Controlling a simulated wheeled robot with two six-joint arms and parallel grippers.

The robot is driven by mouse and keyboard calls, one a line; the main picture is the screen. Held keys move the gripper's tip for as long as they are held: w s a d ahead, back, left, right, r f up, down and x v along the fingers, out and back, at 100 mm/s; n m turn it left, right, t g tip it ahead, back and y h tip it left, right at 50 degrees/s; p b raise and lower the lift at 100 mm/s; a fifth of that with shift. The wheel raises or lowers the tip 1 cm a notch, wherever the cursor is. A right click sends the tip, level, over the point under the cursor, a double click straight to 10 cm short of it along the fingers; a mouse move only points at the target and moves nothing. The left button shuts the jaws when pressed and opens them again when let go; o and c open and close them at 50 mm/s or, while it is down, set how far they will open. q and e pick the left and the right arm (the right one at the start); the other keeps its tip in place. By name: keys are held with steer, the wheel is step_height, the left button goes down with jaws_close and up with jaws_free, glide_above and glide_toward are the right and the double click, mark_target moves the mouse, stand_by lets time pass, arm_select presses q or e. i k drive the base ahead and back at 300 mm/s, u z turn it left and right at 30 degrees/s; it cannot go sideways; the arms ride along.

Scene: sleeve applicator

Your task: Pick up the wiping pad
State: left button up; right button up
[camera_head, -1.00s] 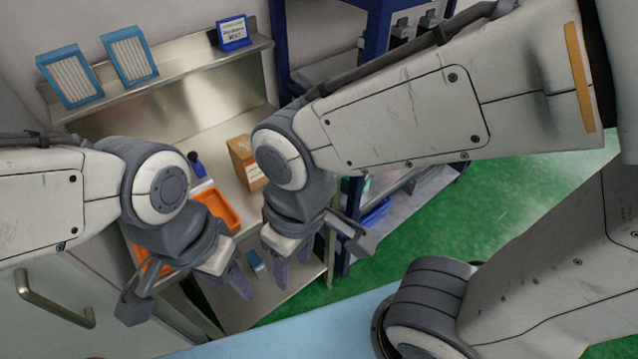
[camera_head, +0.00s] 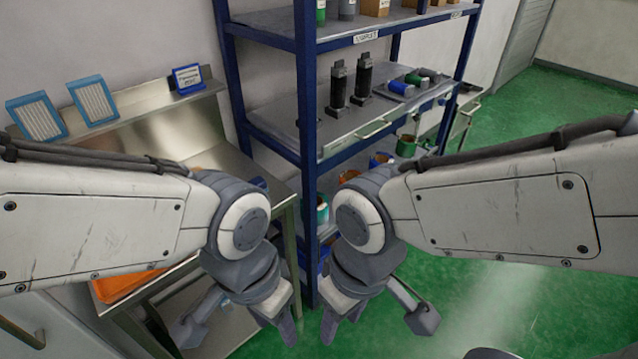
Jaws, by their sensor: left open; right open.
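I cannot make out a wiping pad for certain in the head view. My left gripper (camera_head: 279,326) hangs down at the lower middle, in front of the steel bench and the blue shelf post, open and empty. My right gripper (camera_head: 341,323) hangs just right of it, in front of the blue shelving and the green floor, also open and empty. Both are apart from any object. The arms hide much of the bench top and the lower shelves.
A steel bench (camera_head: 190,131) with an orange tray (camera_head: 128,284) stands at the left. Blue shelving (camera_head: 308,90) stands in the middle, with two black cylindrical tools (camera_head: 338,88) and coloured spools (camera_head: 399,88). Green floor (camera_head: 540,112) lies open at the right.

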mark_target(258, 181)
steer(key=z, duration=0.6)
steer(key=i, duration=1.15)
steer(key=u, duration=2.4)
